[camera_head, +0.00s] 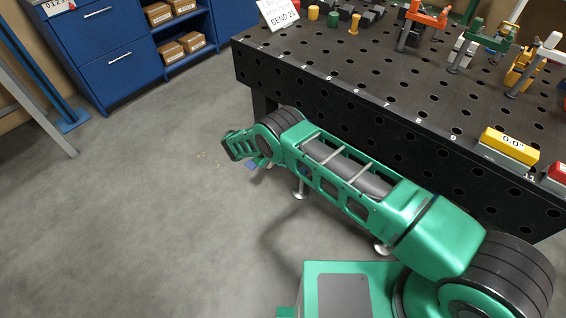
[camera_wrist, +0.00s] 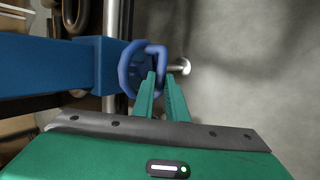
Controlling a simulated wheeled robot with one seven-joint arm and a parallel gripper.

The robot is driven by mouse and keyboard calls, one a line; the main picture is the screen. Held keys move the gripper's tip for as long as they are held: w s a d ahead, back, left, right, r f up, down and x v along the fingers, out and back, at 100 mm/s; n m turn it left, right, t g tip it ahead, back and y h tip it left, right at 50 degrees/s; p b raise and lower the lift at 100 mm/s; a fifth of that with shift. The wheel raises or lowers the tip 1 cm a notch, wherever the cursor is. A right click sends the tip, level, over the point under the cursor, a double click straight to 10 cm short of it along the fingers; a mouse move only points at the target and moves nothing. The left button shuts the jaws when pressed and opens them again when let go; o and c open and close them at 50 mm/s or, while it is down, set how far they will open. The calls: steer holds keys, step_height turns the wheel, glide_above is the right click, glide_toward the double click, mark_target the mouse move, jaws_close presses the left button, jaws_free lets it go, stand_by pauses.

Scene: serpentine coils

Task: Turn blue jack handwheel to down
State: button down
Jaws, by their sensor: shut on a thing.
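The blue jack handwheel (camera_wrist: 124,66) is a blue ring in the upper middle of the wrist view, at the end of a blue beam (camera_wrist: 50,66). My gripper (camera_wrist: 159,80) reaches up to it from below, its two green fingers close together. The fingers are shut on the handwheel's right lower rim, and they hide part of it.
A black perforated welding table (camera_head: 330,70) with clamps and several small pieces stands behind my arm. A blue drawer cabinet (camera_head: 105,40) stands at the far left. A metal post (camera_wrist: 110,25) rises beside the handwheel.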

steer(key=shift+a, duration=0.25)
steer(key=c, duration=2)
jaws_free()
steer(key=shift+c, duration=0.2)
steer(key=shift+d, duration=0.1)
steer(key=v, duration=1)
steer(key=shift+a+r, duration=0.25)
steer(key=shift+r, duration=0.05)
